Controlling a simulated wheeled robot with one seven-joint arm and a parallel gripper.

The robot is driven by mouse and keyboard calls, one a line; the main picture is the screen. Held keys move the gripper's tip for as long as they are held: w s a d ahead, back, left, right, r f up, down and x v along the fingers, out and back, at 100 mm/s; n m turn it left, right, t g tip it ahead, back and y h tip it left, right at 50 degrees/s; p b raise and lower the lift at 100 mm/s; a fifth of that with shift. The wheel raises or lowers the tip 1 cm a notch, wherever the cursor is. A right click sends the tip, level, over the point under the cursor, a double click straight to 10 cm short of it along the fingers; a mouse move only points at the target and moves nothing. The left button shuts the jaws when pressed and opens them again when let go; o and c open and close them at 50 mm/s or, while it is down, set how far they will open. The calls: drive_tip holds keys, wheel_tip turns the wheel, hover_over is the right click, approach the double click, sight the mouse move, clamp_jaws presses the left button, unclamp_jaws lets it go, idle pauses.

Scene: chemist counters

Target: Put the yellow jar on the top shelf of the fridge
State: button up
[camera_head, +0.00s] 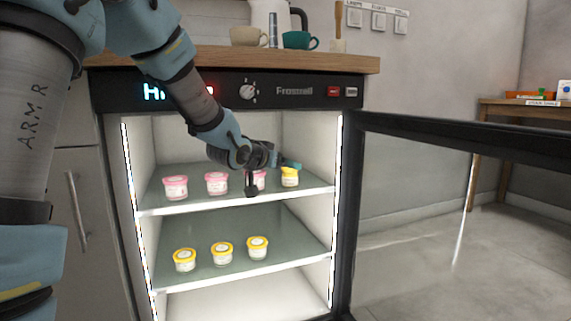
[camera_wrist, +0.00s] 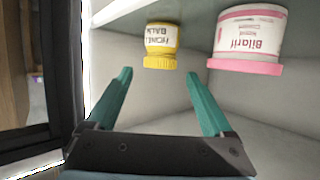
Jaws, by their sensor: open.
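The yellow jar (camera_head: 290,177) stands upright on the top shelf (camera_head: 150,208) of the fridge (camera_head: 348,120), at the right end of a row of pink-lidded jars. In the wrist view the yellow jar (camera_wrist: 161,45) appears upside down, with a yellow lid and a pale label. My gripper (camera_head: 289,163) is inside the fridge at the top shelf, close to the jar. In the wrist view my gripper (camera_wrist: 158,76) is open and empty, its teal fingers either side of the line to the jar, which is beyond the tips. The fridge door (camera_head: 450,200) is open.
A pink-lidded jar (camera_wrist: 247,40) stands beside the yellow jar; my wrist partly hides it in the head view. Several yellow-lidded jars (camera_head: 222,253) stand on the lower shelf (camera_head: 300,262). Cups (camera_head: 299,40) stand on the counter above the fridge (camera_head: 200,57).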

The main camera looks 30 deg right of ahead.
drive_tip(key=p+v, duration=0.3)
drive_tip(key=v, duration=0.6)
drive_tip(key=shift+a, duration=0.25)
drive_tip(key=shift+s+r, duration=0.1)
drive_tip(key=shift+s, duration=0.1)
